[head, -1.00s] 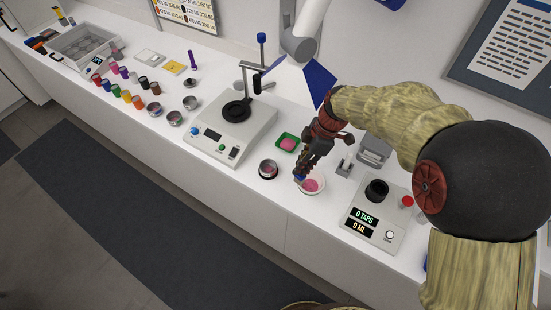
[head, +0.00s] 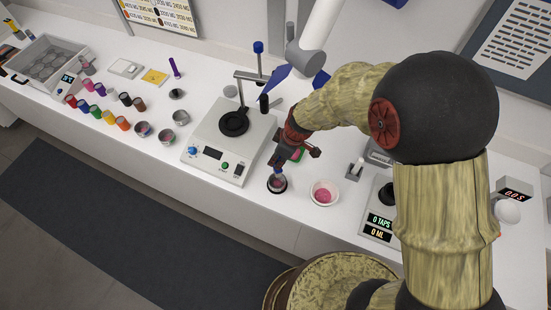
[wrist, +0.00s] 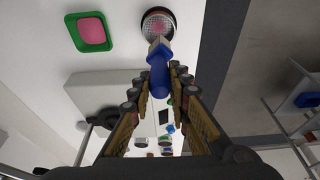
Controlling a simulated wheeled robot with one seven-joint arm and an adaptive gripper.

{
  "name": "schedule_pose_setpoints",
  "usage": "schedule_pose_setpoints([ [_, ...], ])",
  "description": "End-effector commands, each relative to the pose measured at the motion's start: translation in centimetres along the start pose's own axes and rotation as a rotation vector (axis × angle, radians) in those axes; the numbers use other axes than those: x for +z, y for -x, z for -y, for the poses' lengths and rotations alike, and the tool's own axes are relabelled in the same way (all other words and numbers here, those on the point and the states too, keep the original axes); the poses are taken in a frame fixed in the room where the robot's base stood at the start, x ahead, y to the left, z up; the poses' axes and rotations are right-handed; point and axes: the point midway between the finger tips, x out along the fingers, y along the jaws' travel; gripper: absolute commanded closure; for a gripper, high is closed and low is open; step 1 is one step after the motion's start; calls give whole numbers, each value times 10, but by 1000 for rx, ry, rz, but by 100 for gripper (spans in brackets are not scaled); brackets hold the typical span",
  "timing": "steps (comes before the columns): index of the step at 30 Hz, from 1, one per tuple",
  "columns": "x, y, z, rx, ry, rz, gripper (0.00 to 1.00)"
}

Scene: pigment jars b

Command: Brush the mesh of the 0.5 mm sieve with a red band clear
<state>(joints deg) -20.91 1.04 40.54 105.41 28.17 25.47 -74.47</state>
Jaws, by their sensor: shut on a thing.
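My gripper (head: 282,158) is shut on a brush with a blue handle (wrist: 159,80). The pale brush head (wrist: 159,47) points at a round sieve (wrist: 158,22) in the wrist view. The brush tip overlaps the sieve's near edge there; I cannot tell if it touches the mesh. In the head view the sieve (head: 277,184) sits in a dark ring on the white counter, just below my gripper. Pink powder shows on its mesh. I cannot make out its band colour.
A white bowl (head: 324,193) with pink powder stands right of the sieve. A green tray (wrist: 76,43) with a pink block lies beside it, partly hidden in the head view. A white machine (head: 204,152) stands to the left. Several coloured jars (head: 109,118) stand farther left.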

Motion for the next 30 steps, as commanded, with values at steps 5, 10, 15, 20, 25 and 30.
schedule_pose_setpoints([
  [5,0,0,0,-1,1,0,100],
  [10,0,0,0,-1,1,0,100],
  [15,0,-1,0,-1,1,-1,100],
  [20,1,-6,0,-2,1,0,100],
  [25,4,-17,0,-2,1,0,100],
  [30,7,-27,0,-2,1,0,100],
])
